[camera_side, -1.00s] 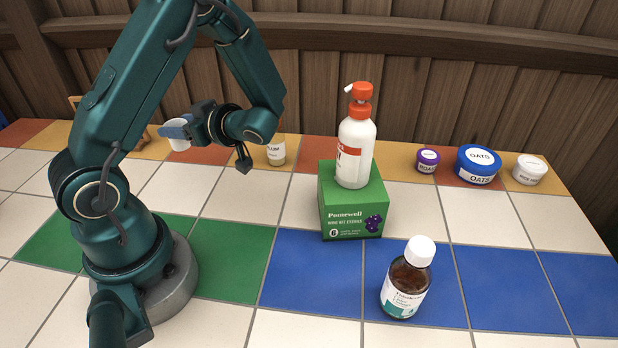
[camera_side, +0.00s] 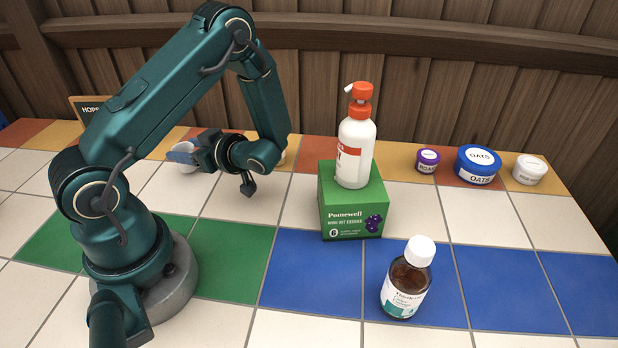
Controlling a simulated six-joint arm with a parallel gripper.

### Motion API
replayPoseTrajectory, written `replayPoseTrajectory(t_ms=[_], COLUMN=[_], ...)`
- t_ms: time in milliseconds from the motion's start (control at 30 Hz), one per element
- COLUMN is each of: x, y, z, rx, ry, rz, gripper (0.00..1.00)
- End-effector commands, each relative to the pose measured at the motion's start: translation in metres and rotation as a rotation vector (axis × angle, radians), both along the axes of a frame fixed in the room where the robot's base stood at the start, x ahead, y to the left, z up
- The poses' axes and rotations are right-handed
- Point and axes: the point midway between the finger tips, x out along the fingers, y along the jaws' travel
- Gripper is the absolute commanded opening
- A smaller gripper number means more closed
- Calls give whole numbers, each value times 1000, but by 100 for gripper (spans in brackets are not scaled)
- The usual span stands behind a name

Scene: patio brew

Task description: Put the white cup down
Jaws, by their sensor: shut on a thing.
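The white cup (camera_side: 183,147) is at the back left of the tiled counter, mostly hidden behind my gripper. My gripper (camera_side: 182,154) points left and is shut on the cup. The cup is low, close to the counter. Whether its base touches the tiles cannot be told from this view.
A green box (camera_side: 350,215) with a white pump bottle (camera_side: 354,150) on it stands mid-counter. A brown bottle (camera_side: 406,282) stands at the front. An oats tub (camera_side: 478,165), purple jar (camera_side: 428,160) and white jar (camera_side: 529,169) line the back right. A small sign (camera_side: 92,108) stands back left.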

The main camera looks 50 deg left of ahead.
Motion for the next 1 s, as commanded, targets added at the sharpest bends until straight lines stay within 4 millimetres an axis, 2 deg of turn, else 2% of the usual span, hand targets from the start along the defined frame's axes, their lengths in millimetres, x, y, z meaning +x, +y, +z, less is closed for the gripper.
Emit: replayPoseTrajectory(t_ms=[733, 767, 833, 867, 1000], x=[0, 0, 0, 0, 0], y=[0, 0, 0, 0, 0], z=[-12, -12, -11, -11, -11], rx=[0, 0, 0, 0, 0], ry=[1, 1, 0, 0, 0], rz=[0, 0, 0, 0, 0], gripper=[5, 60, 87, 91, 91])
